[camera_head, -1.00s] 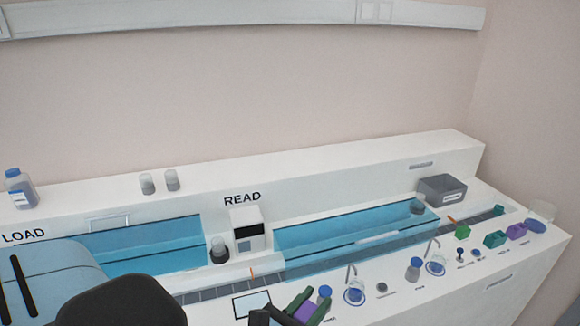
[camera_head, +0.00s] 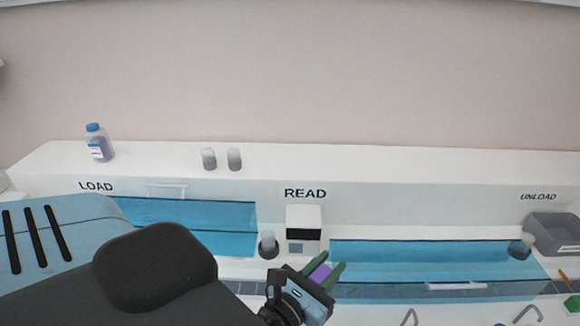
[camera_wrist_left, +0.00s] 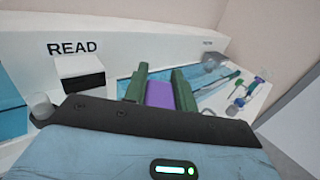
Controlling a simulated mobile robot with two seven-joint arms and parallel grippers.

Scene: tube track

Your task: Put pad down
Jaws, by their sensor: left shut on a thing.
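My left gripper (camera_head: 328,273) is shut on a purple pad (camera_head: 319,273), held between its two green fingers. In the head view it is in front of the bench, just below and right of the READ unit (camera_head: 304,229). The left wrist view shows the purple pad (camera_wrist_left: 160,94) between the green fingers. The pad's underside is hidden, so I cannot tell whether it touches anything. My right gripper is not in view.
A white bench (camera_head: 400,170) carries blue track windows (camera_head: 420,262) on both sides of the READ unit. A grey bin (camera_head: 553,233) stands at the right under UNLOAD. A blue-capped bottle (camera_head: 98,143) and two small grey jars (camera_head: 221,159) stand on the upper ledge.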

